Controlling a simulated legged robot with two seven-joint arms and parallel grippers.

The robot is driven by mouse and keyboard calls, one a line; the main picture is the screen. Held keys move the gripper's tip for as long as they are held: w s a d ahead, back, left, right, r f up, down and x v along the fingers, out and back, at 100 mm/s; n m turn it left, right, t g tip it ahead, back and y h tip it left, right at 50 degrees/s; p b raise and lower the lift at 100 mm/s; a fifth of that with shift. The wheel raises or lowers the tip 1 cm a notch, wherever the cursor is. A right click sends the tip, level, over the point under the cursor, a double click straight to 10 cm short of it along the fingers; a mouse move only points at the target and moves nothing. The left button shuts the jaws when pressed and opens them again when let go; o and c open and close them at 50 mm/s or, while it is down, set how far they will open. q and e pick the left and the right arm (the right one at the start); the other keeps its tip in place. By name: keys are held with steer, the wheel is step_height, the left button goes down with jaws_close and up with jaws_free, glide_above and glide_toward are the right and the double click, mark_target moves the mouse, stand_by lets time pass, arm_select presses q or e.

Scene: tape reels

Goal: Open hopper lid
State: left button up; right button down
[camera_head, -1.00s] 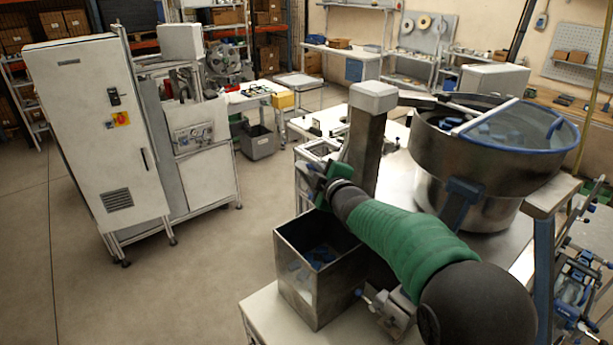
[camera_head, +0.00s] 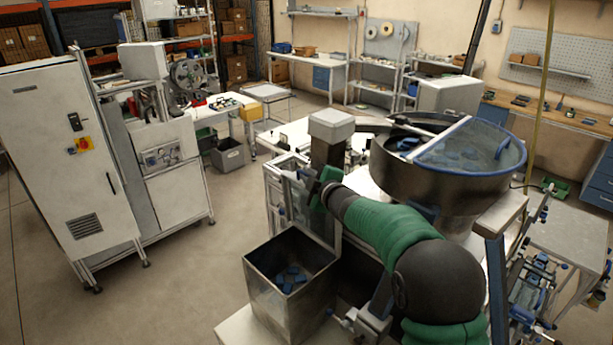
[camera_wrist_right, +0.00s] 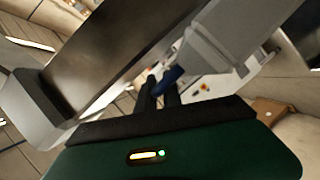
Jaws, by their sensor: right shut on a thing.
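The square metal hopper (camera_head: 283,305) stands at the lower middle of the head view. Its top is open and several blue parts (camera_head: 290,278) lie inside. My right gripper (camera_head: 318,188) is above and behind its far edge, next to a grey post (camera_head: 328,152) with a white cap. In the right wrist view, the dark fingers (camera_wrist_right: 158,92) are shut at a small blue handle (camera_wrist_right: 171,77). A grey bracket-like piece (camera_wrist_right: 213,52) is beside it. The lid panel itself is hard to make out behind my arm. My left gripper is not in view.
The post is close by the gripper. A white cabinet (camera_head: 60,160) is at the left; the floor (camera_head: 190,270) between is clear.

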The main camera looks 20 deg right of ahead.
steer(key=c, duration=1.5)
jaws_free()
steer(key=shift+w, duration=0.15)
steer(key=shift+a+f, duration=0.1)
steer(key=shift+s+b, duration=0.4)
steer(key=shift+s, duration=0.05)
steer(key=s+r+b, duration=0.3)
steer(key=s+b, duration=0.1)
steer(key=s, duration=1.1)
steer(key=shift+s+d+r, duration=0.2)
steer(key=shift+s+d, duration=0.05)
steer(key=shift+d, duration=0.05)
